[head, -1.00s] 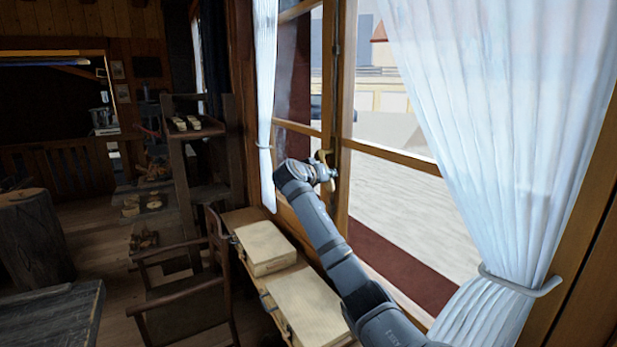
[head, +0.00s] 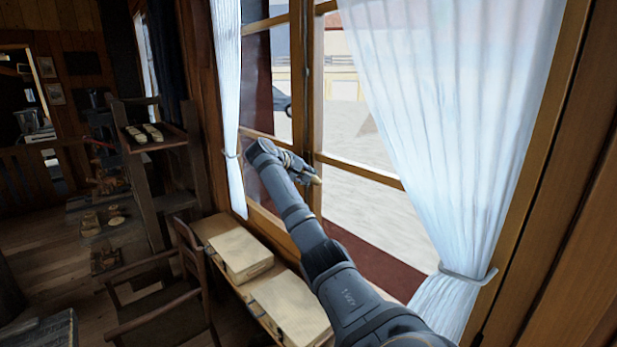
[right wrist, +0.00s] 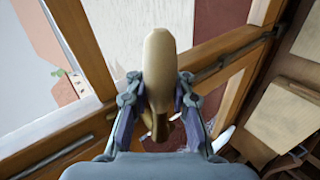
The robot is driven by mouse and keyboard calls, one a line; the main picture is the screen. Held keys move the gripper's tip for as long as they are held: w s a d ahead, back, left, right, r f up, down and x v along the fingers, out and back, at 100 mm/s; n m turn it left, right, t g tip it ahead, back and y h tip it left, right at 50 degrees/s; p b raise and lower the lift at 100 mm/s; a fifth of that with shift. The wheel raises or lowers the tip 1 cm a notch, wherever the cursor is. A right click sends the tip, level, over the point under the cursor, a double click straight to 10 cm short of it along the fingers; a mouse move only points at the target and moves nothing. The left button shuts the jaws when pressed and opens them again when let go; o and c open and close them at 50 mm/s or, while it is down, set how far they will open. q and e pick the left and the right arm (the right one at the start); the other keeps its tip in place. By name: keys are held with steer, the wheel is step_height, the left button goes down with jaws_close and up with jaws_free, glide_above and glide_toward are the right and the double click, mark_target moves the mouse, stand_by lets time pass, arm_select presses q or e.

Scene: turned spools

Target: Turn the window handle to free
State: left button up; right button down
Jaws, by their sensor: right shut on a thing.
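The window handle is a pale brass lever (right wrist: 158,55) on the wooden window frame. In the right wrist view it stands up between my two fingers, with its darker base below them. My right gripper (right wrist: 158,92) is shut on the handle, one finger on each side. In the head view my right gripper (head: 303,170) is at the middle post of the window, and only a small brass end of the handle (head: 316,180) shows past the fingers. The rest of the handle is hidden there. My left gripper is in neither view.
White curtains hang left (head: 229,90) and right (head: 455,130) of the window, close to my arm. Below the sill, two pale boxes (head: 240,254) (head: 290,308) lie on a bench. A wooden chair (head: 160,290) stands left of them.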

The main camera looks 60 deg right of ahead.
steer(key=shift+a+r+n+g, duration=0.15)
steer(key=shift+r+n+g, duration=0.2)
steer(key=shift+r, duration=0.55)
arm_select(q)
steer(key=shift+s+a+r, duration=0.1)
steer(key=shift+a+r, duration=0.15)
arm_select(e)
steer(key=shift+d, duration=0.25)
steer(key=c, duration=1.5)
jaws_free()
steer(key=shift+w, duration=0.1)
steer(key=o, duration=0.4)
steer(key=shift+w+a+r+g, duration=0.1)
steer(key=shift+a+g, duration=0.15)
steer(key=shift+a, duration=0.2)
steer(key=shift+c, duration=0.2)
steer(key=shift+a, duration=0.15)
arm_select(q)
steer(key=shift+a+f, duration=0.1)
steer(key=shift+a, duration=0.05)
